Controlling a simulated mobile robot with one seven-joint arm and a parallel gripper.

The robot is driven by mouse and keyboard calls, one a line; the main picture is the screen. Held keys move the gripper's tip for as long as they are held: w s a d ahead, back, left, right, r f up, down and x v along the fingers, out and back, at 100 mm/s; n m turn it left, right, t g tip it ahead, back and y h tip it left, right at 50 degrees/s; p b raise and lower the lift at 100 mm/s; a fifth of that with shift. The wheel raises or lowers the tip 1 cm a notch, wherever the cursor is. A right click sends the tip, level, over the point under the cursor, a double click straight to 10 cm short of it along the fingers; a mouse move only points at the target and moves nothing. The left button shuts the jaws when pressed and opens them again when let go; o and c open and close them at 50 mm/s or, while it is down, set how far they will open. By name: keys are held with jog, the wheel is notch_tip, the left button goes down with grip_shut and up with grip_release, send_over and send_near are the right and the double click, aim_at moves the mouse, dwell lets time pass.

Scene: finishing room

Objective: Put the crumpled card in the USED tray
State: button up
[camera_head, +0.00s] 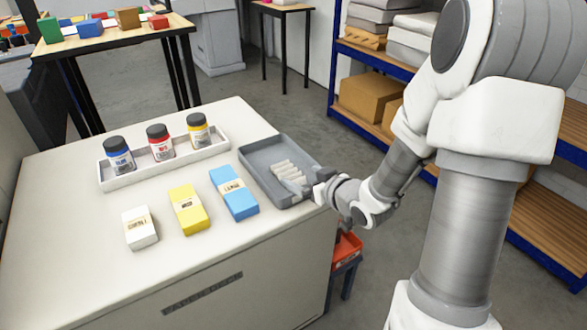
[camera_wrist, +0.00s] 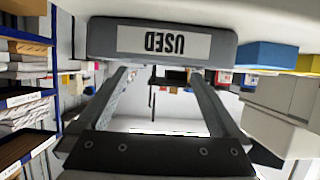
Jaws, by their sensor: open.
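The grey USED tray (camera_head: 256,165) sits at the right end of the white cabinet top. Its label, upside down, faces me in the wrist view (camera_wrist: 164,40). Several white pieces (camera_head: 288,174) lie in the tray; I cannot tell whether one is a crumpled card. No crumpled card shows clearly elsewhere. My gripper (camera_head: 322,188) is at the tray's right front corner, partly overlapping its rim in the head view. In the wrist view my gripper (camera_wrist: 160,72) is open with nothing between its fingers, and the tray's labelled wall is just beyond the fingertips.
White, yellow and blue boxes (camera_head: 139,228) (camera_head: 188,210) (camera_head: 234,192) lie left of the tray. Behind them a white holder (camera_head: 112,181) carries three lidded jars (camera_head: 161,142). Blue-framed shelving (camera_head: 365,118) stands behind the arm. A red bin (camera_head: 347,247) is below the cabinet's right side.

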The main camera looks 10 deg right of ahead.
jog(key=shift+v, duration=1.65)
